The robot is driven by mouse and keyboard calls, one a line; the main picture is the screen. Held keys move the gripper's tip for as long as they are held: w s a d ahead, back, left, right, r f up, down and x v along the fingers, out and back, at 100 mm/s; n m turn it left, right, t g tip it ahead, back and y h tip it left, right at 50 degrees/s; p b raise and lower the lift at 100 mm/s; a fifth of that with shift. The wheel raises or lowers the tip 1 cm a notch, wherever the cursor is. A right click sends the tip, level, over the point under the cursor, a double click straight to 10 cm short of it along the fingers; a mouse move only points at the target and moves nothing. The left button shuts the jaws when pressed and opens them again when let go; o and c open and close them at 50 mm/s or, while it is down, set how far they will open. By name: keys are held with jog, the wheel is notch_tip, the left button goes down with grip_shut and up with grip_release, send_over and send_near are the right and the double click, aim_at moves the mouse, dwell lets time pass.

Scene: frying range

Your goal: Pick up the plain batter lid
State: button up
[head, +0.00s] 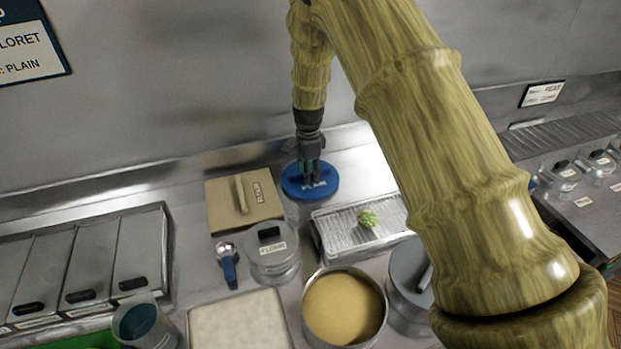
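A round blue lid (328,186) lies on the steel counter near the back wall; pale lettering on it seems to read "PLAIN". My gripper (309,180) points straight down over the middle of this lid, its dark fingers at the lid's top. The fingers hide the lid's handle, so I cannot tell whether they are closed on it. An open round container of tan batter (343,308) stands at the front centre.
A tan board-like lid with a handle (222,207) lies left of the blue lid. A wire-racked tray (338,232) with a green floret (367,218) is at right. A clear lidded jar (272,262) and a metal lidded pot (408,268) stand in front.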

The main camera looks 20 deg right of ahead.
jog(key=shift+w+f, duration=0.1)
jog(key=c, duration=0.3)
grip_shut()
